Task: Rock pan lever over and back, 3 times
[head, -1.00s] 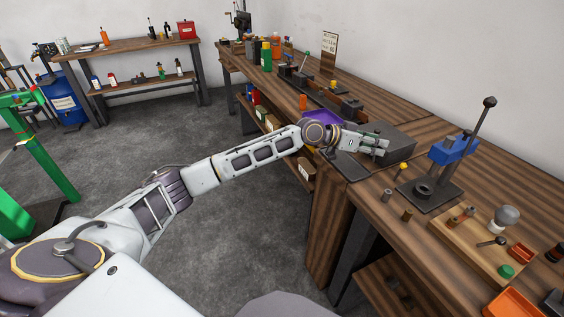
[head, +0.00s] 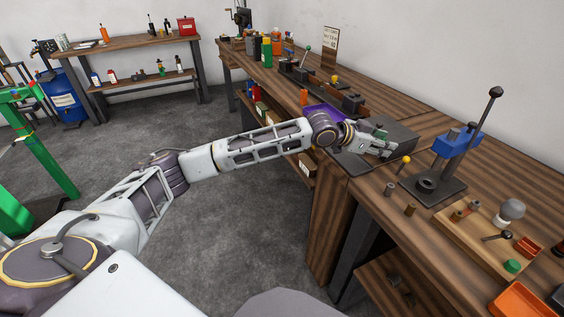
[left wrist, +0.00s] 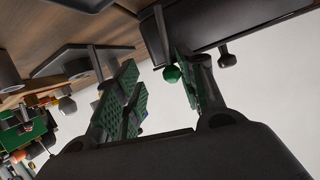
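A lever with a green ball knob (left wrist: 172,74) shows in the left wrist view, hanging knob-down in that tilted picture beside a dark box. The knob appears between or just beyond my finger pads; contact cannot be told. My left gripper (left wrist: 160,92) is open, its two green-padded fingers apart. In the head view my left gripper (head: 382,146) is at the large grey box (head: 400,135) on the bench, and it hides what lies behind. Which lever is the pan lever is not marked. My right gripper is not in view.
A small yellow-knobbed lever (head: 404,160) stands right of my gripper. Beyond it is a blue press (head: 457,145) with a tall black-knobbed lever. A wooden tray (head: 485,235) holds small parts. Another green-knobbed lever (head: 307,48) stands farther along the bench.

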